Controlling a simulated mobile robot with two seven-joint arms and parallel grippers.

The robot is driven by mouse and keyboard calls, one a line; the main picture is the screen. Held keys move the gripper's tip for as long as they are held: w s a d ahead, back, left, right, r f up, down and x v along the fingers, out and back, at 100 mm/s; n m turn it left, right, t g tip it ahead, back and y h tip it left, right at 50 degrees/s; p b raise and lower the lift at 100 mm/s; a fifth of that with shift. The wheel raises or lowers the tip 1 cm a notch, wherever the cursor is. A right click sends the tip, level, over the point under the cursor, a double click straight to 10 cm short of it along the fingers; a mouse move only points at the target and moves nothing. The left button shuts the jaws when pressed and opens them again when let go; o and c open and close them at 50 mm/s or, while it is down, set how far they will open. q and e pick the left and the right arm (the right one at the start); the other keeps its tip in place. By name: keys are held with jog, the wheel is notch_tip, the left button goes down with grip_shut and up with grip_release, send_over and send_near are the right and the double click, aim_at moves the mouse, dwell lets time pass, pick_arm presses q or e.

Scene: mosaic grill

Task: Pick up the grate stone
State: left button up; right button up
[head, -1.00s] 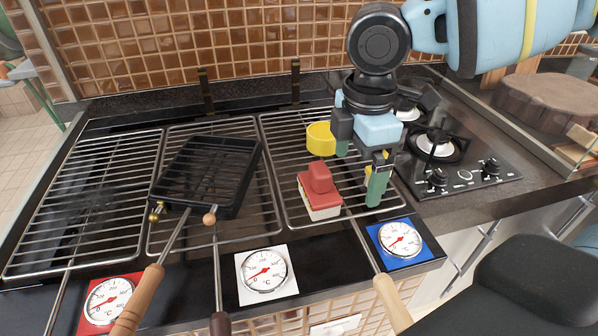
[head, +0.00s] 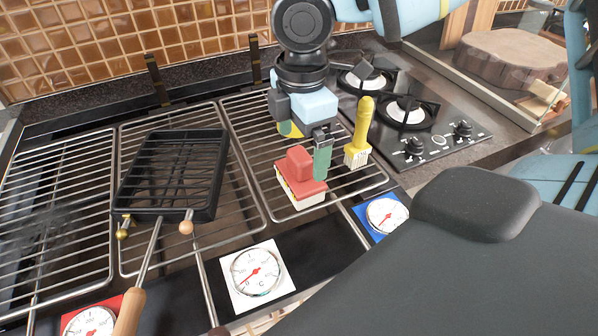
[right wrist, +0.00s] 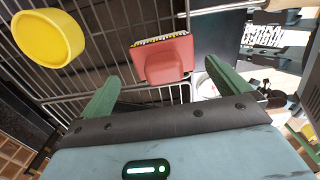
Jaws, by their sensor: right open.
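A red block with a raised grip and a pale base (head: 301,178), which looks like the grate stone, sits on the right grill grate (head: 258,170). It also shows in the right wrist view (right wrist: 163,60), ahead of the fingers. My right gripper (head: 305,143) is open and empty just behind and above the block. Its green fingers are spread in the right wrist view (right wrist: 164,86), and the block is beyond their tips, apart from them. My left gripper is not in view.
A yellow-handled brush (head: 361,132) stands right of my gripper. A yellow round piece (right wrist: 47,38) lies on the grate, mostly hidden behind my gripper in the head view. A black grill pan (head: 172,178) is left. Gas burners (head: 407,110) are at right.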

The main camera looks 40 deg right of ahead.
aim_at(300, 173)
jog(key=f, duration=0.5)
jog(key=shift+s+a, duration=0.15)
jog(key=shift+a, duration=0.1)
jog(key=c, duration=0.9)
